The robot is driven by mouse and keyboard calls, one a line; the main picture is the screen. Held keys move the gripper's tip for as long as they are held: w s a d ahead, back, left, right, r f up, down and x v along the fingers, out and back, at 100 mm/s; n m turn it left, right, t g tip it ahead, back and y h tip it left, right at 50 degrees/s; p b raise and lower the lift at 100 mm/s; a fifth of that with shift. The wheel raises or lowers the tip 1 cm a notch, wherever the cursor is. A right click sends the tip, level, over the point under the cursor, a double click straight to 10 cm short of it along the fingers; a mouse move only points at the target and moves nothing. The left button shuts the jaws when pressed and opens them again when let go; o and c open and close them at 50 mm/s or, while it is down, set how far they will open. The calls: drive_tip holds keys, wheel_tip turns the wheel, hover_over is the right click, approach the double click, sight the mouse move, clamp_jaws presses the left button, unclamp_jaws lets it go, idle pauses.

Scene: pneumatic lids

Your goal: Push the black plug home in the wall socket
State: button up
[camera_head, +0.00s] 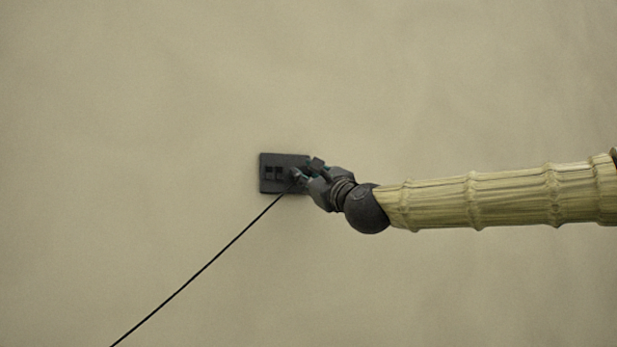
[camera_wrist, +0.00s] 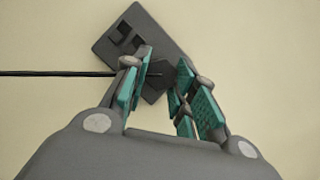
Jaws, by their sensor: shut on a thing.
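The wall socket (camera_head: 266,182) is a dark rectangular plate on the beige wall near the middle of the head view. It shows tilted in the wrist view (camera_wrist: 113,40), with dark openings on its left part. The black plug (camera_wrist: 157,76) is between my gripper's teal-padded fingers, against or just in front of the plate's right part. A thin black cord (camera_head: 205,265) runs from it down to the left. My gripper (camera_head: 301,177) is shut on the plug at the plate's right side. The plug's prongs are hidden, and I cannot tell how deep it sits.
The wall (camera_head: 140,120) around the plate is bare and plain. The cord crosses the free space at lower left in the head view and runs left in the wrist view. No other objects are in view.

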drive_tip(key=shift+w+a, duration=0.3)
drive_tip(key=shift+w, duration=0.45)
drive_tip(key=o, duration=1.1)
drive_tip(key=shift+f+b, duration=0.1)
drive_tip(key=shift+b, duration=0.2)
drive_tip(key=shift+s+d+f+b, duration=0.2)
drive_tip(key=shift+s+d+b, duration=0.05)
drive_tip(key=shift+s+b, duration=0.15)
drive_tip(key=b+v, duration=0.3)
drive_tip(key=v, duration=0.3)
drive_tip(key=shift+r, duration=0.15)
drive_tip(key=v, duration=1.2)
